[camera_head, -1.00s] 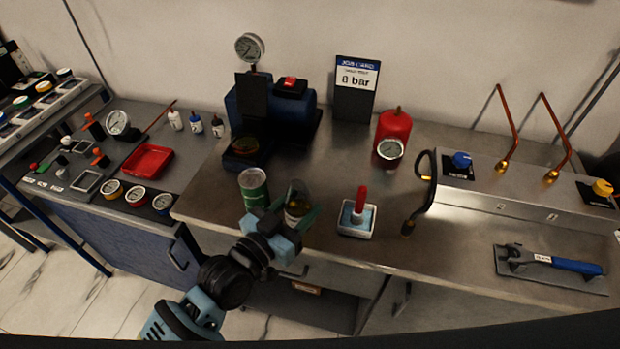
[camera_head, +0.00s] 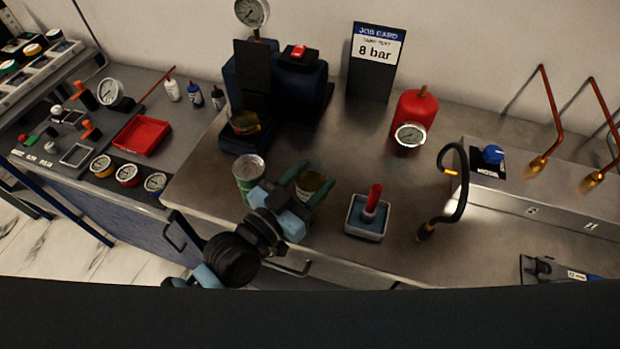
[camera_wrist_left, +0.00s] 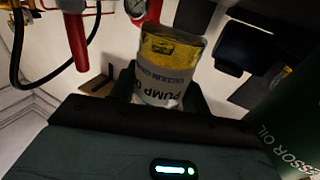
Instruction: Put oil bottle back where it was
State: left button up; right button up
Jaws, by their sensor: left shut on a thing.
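The oil bottle (camera_head: 310,184) is a small container with yellow-brown oil. In the left wrist view the bottle (camera_wrist_left: 165,68) is upside down in the picture, with a white label reading "PUMP O" and the rest hidden. My left gripper (camera_head: 311,180) is shut on it, with the green fingers on its two sides. The bottle is at the bench's front edge, between a green can (camera_head: 249,173) and a tray (camera_head: 366,219). I cannot tell whether its base touches the bench. My right gripper is not in view.
The green can stands close left of the gripper; its label ends in "SSOR OIL". A red-handled tool stands in the tray on the right. Behind are a dark blue pump (camera_head: 298,85), a red cylinder with gauge (camera_head: 414,112) and a job card (camera_head: 376,60). The middle bench is clear.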

aim_at(302, 199)
pick_arm(q)
jog(key=shift+g+y, duration=0.3)
jog(key=f, duration=0.4)
jog(key=shift+s, duration=0.4)
jog(key=shift+w, duration=0.2)
jog(key=shift+c, duration=0.4)
jog(key=shift+w+d+r, duration=0.1)
jog(key=shift+w+r, duration=0.05)
jog(key=shift+w, duration=0.15)
jog(key=shift+s, duration=0.15)
jog(key=o, duration=1.1)
jog(key=shift+o, duration=0.3)
jog(key=shift+r, duration=0.15)
